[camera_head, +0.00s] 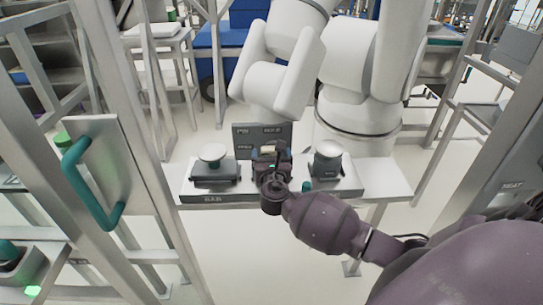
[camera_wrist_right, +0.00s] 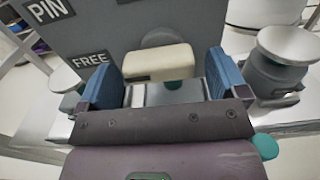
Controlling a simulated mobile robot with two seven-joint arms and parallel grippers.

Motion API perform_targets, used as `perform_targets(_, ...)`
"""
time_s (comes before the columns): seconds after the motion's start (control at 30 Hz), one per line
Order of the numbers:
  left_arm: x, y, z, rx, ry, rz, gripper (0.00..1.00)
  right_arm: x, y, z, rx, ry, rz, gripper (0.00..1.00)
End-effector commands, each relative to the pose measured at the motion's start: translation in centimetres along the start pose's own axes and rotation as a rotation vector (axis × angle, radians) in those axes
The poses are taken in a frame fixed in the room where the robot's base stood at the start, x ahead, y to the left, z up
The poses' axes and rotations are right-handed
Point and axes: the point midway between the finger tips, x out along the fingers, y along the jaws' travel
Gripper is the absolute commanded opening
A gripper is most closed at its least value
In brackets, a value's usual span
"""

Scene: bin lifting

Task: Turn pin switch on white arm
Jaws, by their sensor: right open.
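A grey panel (camera_head: 283,131) stands upright on a white shelf below the large white arm (camera_head: 350,112). It has a PIN label, and the right wrist view shows the panel (camera_wrist_right: 105,32) with a FREE label too. The pin switch is a cream block-shaped handle (camera_wrist_right: 158,63) on the panel face. My right gripper (camera_wrist_right: 162,80) is open, with one blue finger pad on each side of the handle. I cannot tell whether the pads touch it. In the head view my right gripper (camera_head: 270,158) covers the panel's lower part. My left gripper is not in view.
A grey device with a round white top (camera_head: 213,154) stands left of the panel, and another (camera_head: 328,158) stands right of it, close to my right gripper. A metal frame with a teal handle (camera_head: 86,185) is at the left. The floor in front of the shelf is clear.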

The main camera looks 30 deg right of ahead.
Motion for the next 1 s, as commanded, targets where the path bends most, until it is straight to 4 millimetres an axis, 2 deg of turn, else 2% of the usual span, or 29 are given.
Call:
perform_targets(0.3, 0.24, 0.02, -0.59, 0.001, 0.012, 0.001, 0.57, 0.21, -0.03, -0.02, 0.0, 0.0, 0.0, 0.92)
perform_targets(0.63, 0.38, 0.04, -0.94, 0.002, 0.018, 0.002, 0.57, 0.19, -0.02, -0.02, 0.0, 0.001, 0.0, 0.42)
perform_targets(1.0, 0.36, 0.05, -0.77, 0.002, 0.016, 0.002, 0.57, 0.17, 0.05, -0.03, 0.069, 0.001, 0.0, 0.42)
